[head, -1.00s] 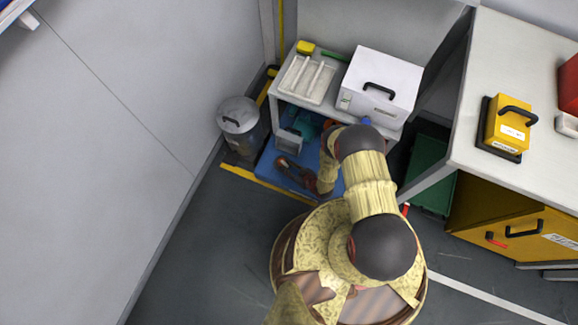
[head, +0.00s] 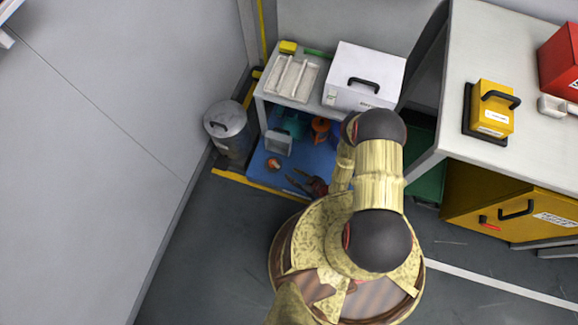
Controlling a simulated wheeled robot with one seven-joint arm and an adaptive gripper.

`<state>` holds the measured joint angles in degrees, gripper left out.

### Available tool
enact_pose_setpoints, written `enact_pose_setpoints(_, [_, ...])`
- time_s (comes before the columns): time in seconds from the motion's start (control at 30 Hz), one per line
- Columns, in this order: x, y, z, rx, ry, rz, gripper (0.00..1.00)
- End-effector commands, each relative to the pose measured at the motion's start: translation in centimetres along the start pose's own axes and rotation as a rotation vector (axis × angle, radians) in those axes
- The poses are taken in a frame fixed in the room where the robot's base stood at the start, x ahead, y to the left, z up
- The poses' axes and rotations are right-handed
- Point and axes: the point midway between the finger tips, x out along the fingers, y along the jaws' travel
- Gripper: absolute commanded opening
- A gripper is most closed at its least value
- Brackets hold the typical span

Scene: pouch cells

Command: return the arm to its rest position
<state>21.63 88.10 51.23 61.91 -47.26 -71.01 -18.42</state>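My arm, pale yellow with dark grey joints, rises from my base and folds down in the middle of the head view. My gripper (head: 294,182), with dark fingers, shows at the arm's left, low over the blue surface (head: 255,165) under the small bench. Its two fingers look spread, with nothing between them. A small orange-and-grey object (head: 273,164) lies on the blue surface, apart from the fingertips. The gripper's wrist is partly hidden behind the arm.
The small bench holds a white tray (head: 281,76) and a white box (head: 345,97). Beneath are a grey box (head: 279,143) and an orange item (head: 320,128). A grey bin (head: 229,122) stands left. A large table (head: 455,125) and yellow cabinet (head: 480,200) are right.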

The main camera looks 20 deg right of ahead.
Motion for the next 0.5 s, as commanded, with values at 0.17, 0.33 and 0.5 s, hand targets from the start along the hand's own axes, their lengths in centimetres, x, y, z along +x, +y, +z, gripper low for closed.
enact_pose_setpoints(0.17, [-0.94,-0.05,-0.01,0.002,0.0,0.0,0.32])
enact_pose_setpoints(0.33, [-1.04,-0.08,-0.01,0.001,0.0,-0.001,0.32])
enact_pose_setpoints(0.5, [-1.02,-0.08,0.0,0.001,0.0,0.0,0.32])
